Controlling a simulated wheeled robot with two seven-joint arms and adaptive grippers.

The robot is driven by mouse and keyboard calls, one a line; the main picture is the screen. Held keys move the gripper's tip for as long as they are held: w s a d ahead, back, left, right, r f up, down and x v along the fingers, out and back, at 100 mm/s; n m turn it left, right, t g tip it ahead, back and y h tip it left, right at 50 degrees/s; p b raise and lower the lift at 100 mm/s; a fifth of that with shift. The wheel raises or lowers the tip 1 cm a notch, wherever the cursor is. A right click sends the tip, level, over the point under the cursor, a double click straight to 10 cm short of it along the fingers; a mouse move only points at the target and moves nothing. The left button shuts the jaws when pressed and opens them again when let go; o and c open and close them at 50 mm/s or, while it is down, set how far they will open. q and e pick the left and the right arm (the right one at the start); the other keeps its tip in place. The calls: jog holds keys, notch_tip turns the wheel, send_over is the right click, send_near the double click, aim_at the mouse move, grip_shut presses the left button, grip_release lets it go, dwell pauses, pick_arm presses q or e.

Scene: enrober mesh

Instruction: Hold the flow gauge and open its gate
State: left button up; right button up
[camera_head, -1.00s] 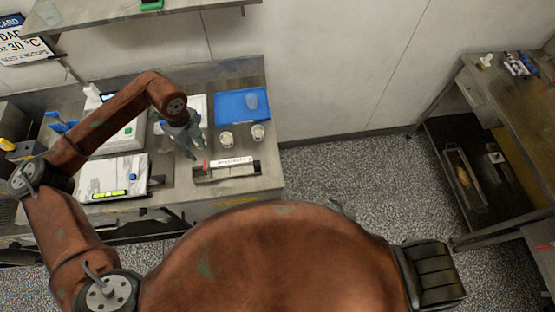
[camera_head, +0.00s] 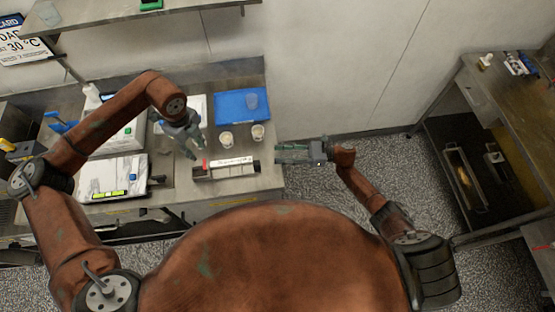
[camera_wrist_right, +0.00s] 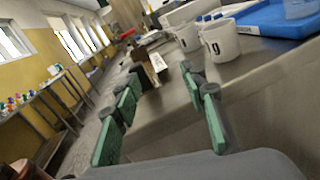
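The flow gauge (camera_head: 230,168) appears to be the dark, long block with a pale marked strip and a red part at its left end, lying near the counter's front edge. In the right wrist view it seems to be the small dark and pale block (camera_wrist_right: 151,70) beyond the fingers. My left gripper (camera_head: 195,152) is above and left of the gauge, apart from it, with its fingers spread and empty. My right gripper (camera_head: 278,153) points left, off the gauge's right end, apart from it. In the wrist view it (camera_wrist_right: 160,76) is open and empty. The gate's state is too small to tell.
Two white cups (camera_head: 226,139) (camera_head: 258,132) and a blue tray (camera_head: 229,108) stand behind the gauge. A white-topped scale-like device (camera_head: 112,172) is at left. A shelf (camera_head: 130,14) hangs over the counter. Floor (camera_head: 330,200) is open to the right.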

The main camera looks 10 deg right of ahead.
aim_at(258, 163)
jog(key=s+a+n+g, duration=0.2)
jog(key=n, duration=0.1)
jog(key=shift+s+r, duration=0.2)
jog(key=shift+r, duration=0.15)
jog(key=shift+s+a+n+g, duration=0.2)
jog(key=shift+a+n+g, duration=0.05)
jog(key=shift+n+g, duration=0.15)
jog(key=a, duration=0.7)
jog(key=shift+a, duration=0.2)
grip_shut()
